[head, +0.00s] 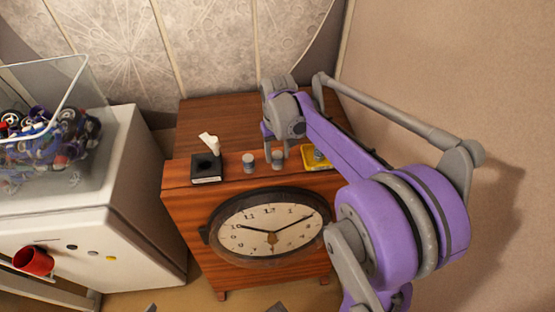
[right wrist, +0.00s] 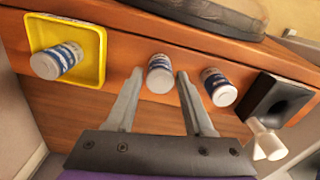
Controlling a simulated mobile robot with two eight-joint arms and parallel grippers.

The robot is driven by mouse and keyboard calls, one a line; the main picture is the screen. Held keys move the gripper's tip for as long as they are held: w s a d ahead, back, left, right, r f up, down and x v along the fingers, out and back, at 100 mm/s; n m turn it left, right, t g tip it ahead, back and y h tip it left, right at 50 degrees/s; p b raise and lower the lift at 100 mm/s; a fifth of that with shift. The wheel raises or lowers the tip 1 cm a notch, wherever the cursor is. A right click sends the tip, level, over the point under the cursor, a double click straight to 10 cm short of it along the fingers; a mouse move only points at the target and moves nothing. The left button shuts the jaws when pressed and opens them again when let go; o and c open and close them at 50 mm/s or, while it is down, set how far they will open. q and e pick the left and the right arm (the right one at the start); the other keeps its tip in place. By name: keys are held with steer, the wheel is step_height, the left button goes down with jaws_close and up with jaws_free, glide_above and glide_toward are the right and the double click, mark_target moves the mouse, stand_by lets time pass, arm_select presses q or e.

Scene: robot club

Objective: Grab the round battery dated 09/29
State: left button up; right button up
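Three small round batteries with white, blue and grey sides stand on the wooden clock cabinet. One (head: 249,161) is on the left, one (head: 277,158) in the middle, and one (head: 318,155) on a yellow tray (right wrist: 101,42). The right wrist view shows the tray battery (right wrist: 56,61), the middle battery (right wrist: 160,74) and the other battery (right wrist: 219,87). No date is readable on them. My right gripper (right wrist: 159,78) is open, its fingertips on either side of the middle battery; I cannot tell whether they touch it. My left gripper is not clearly seen.
A black box (head: 207,178) with a white piece at it stands left of the batteries. A large clock (head: 268,224) is on the cabinet's front (head: 185,215). A white cabinet (head: 125,170) with a clear bin of toy cars and a red cup (head: 34,261) is at left.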

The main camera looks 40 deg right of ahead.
jaws_close()
